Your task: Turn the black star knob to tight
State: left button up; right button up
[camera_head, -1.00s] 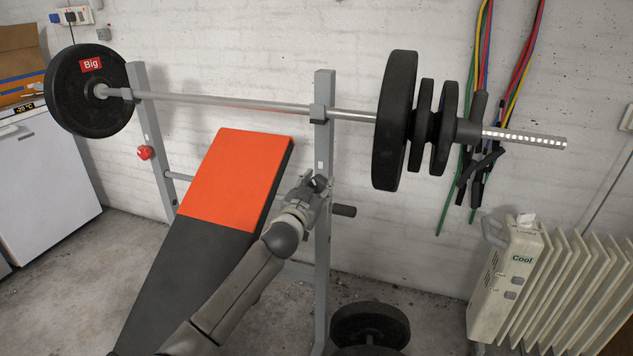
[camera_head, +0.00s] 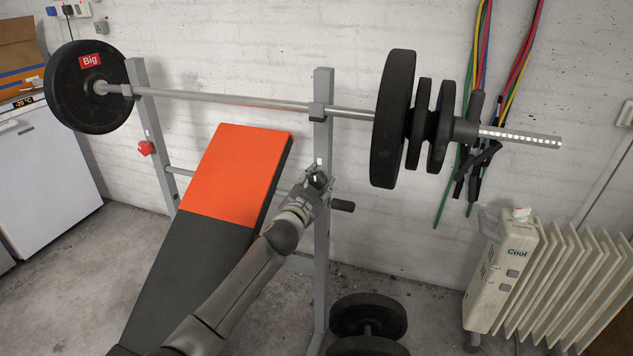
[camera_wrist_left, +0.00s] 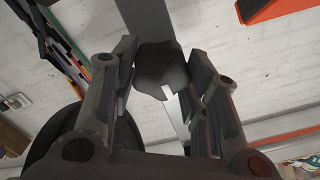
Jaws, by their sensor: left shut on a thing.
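The black star knob (camera_wrist_left: 162,70) sits on the right upright (camera_head: 322,230) of the grey weight rack. In the left wrist view it lies between the two fingers of my left gripper (camera_wrist_left: 165,85), with a white mark on its face. In the head view my left gripper (camera_head: 316,183) is shut on the knob, which is mostly hidden by the fingers there. My right gripper is in neither view.
A barbell (camera_head: 230,102) rests across the rack above my arm, with black plates at both ends. An orange and black bench (camera_head: 233,178) lies left of the arm. A red knob (camera_head: 146,148) is on the left upright. A radiator (camera_head: 510,270) stands at the right.

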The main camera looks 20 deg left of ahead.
pick_arm(q)
jog(key=o, duration=1)
jog(key=shift+o, duration=0.2)
jog(key=shift+s, duration=0.1)
jog(key=s, duration=1.1)
jog(key=shift+s+a, duration=0.2)
jog(key=shift+s, duration=0.2)
jog(key=shift+f, duration=0.1)
